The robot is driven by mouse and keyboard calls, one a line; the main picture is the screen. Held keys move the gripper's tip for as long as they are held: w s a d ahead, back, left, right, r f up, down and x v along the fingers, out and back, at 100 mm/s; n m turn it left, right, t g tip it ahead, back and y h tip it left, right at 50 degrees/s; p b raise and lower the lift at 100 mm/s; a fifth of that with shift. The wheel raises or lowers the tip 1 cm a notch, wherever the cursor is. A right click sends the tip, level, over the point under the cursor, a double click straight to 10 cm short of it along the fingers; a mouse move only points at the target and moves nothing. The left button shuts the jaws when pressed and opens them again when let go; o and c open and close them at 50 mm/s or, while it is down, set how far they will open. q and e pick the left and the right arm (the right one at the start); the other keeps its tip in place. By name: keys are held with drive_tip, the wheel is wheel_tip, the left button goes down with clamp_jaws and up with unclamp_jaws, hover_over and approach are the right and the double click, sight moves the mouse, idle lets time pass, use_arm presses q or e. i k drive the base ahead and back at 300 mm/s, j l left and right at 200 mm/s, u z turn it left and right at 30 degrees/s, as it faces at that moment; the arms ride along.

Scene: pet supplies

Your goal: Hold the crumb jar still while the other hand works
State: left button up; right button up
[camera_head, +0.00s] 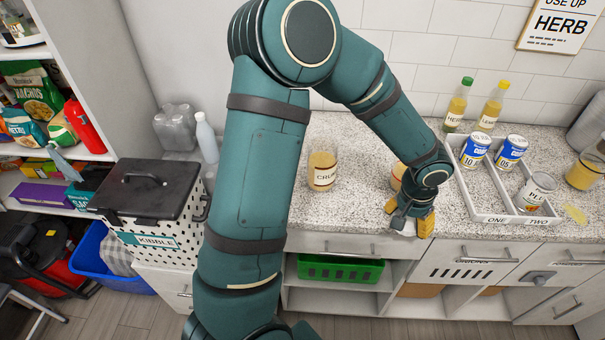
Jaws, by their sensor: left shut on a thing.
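The crumb jar (322,174), clear with tan contents and a label starting "CRU", stands upright on the speckled counter. My left arm reaches over the counter to the right of this jar. My left gripper (409,221), with yellow fingertips, points down at the counter's front edge, apart from the crumb jar. It is shut on a small pale thing, mostly hidden between and below the fingers. Another jar with tan contents (397,174) stands behind my left wrist, partly hidden by it. My right gripper is not in view.
A white divided tray (484,202) marked ONE and TWO holds blue-and-white cans (475,150) and a white can (535,191). Two bottles (457,104) stand behind it. A KIBBLE bin (150,210) is at left. The counter between the crumb jar and my gripper is clear.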

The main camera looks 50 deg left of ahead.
sight(322, 165)
drive_tip(key=k+j+u, duration=0.1)
drive_tip(key=k+u, duration=0.15)
drive_tip(key=u, duration=0.15)
drive_tip(key=k+j+u, duration=0.15)
drive_tip(key=u, duration=0.25)
drive_tip(key=k, duration=0.05)
